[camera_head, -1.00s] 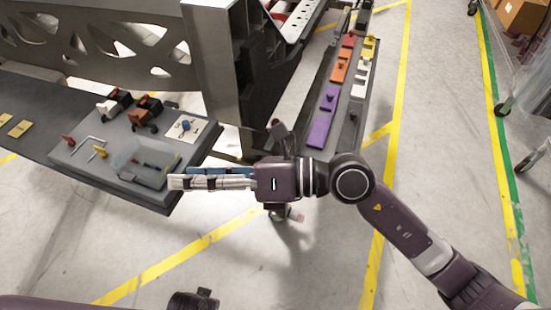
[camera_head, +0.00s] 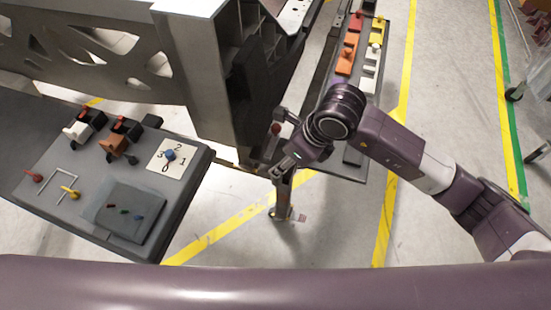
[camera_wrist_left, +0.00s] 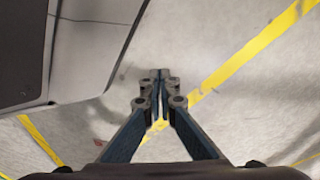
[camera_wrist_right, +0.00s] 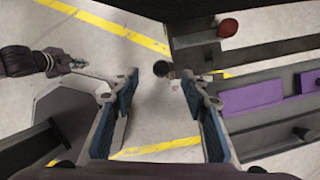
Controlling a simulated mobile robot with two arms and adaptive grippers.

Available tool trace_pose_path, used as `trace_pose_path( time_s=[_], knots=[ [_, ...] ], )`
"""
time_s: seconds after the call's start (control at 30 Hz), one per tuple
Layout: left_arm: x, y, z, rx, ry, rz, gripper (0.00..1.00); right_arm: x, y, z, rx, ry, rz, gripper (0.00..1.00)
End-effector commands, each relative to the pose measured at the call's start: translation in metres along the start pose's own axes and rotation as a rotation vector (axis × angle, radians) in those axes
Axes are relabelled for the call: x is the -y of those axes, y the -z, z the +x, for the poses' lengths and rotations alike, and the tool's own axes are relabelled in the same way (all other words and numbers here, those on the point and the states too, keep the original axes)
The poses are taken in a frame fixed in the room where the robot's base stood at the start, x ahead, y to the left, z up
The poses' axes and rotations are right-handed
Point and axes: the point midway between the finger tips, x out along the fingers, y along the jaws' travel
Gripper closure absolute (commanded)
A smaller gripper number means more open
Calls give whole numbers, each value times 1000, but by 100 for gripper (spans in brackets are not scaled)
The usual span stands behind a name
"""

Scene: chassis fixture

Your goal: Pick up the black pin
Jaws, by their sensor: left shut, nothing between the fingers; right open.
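A dark pin (camera_wrist_right: 303,133) stands on the dark shelf at the lower right of the right wrist view, beside a purple block (camera_wrist_right: 290,105). It looks like the black pin; my right arm hides that part of the shelf in the head view. My right gripper (camera_wrist_right: 160,88) is open and empty, over the gap left of the shelf. In the head view the right gripper (camera_head: 279,170) points down near the frame's post. My left gripper (camera_wrist_left: 157,100) is shut and empty above the floor, and is not seen in the head view.
A grey table (camera_head: 190,190) at left carries clamps, small pins, a number card (camera_head: 172,158) and a shallow tray (camera_head: 130,212). The metal chassis (camera_head: 100,45) fills the back. A red knob (camera_wrist_right: 228,27) sticks out near the right gripper. Open floor lies in front.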

Motion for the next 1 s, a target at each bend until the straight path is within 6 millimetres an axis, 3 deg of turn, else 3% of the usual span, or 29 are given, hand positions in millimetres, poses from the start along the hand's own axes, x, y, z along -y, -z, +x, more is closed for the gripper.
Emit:
trace_pose_path(
  time_s=[0.5, 0.8, 1.0],
  knots=[
    [1, 17, -9, -13, 1, -2, 100, 5, 1, 68, 0, -4, 1, 58],
    [1, 19, -11, -11, 2, -2, 100, 6, 0, 73, 1, -3, -1, 58],
    [1, 19, -11, -11, 2, -2, 100, 6, 0, 73, 1, -3, 0, 78]
  ],
)
